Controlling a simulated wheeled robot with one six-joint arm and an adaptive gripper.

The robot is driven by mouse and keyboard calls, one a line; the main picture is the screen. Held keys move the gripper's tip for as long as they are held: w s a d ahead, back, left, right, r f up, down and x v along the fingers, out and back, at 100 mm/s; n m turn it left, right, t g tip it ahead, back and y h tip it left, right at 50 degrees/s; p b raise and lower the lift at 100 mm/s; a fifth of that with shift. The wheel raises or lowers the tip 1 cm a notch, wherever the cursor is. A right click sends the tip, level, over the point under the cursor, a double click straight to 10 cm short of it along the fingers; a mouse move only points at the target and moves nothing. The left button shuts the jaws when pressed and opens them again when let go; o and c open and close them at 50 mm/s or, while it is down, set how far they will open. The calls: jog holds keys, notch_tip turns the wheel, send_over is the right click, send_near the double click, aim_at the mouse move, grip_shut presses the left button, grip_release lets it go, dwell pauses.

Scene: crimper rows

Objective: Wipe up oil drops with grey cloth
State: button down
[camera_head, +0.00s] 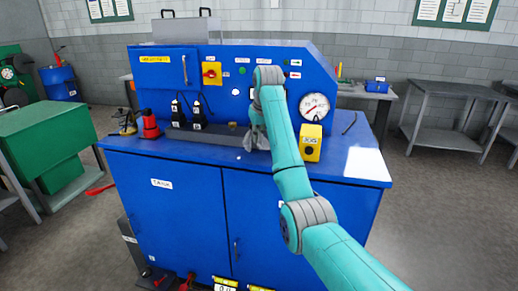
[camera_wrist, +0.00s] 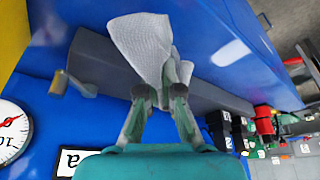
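The grey cloth (camera_wrist: 140,45) hangs crumpled from my gripper (camera_wrist: 172,75), pinched between its two fingertips in the wrist view. In the head view the cloth (camera_head: 261,142) shows partly behind my arm, low over the top of the blue machine (camera_head: 200,151). I cannot tell whether the cloth touches the surface. I cannot make out any oil drops; the cloth and arm hide part of the top.
A yellow box (camera_head: 310,143) and a pressure gauge (camera_head: 314,107) stand right of my arm. A red bottle (camera_head: 150,126) and black labelled items (camera_head: 197,116) stand left. A grey bar (camera_wrist: 95,60) runs beside the cloth.

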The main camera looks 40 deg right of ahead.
jog(key=shift+a+r, duration=0.1)
jog(key=shift+r, duration=2.35)
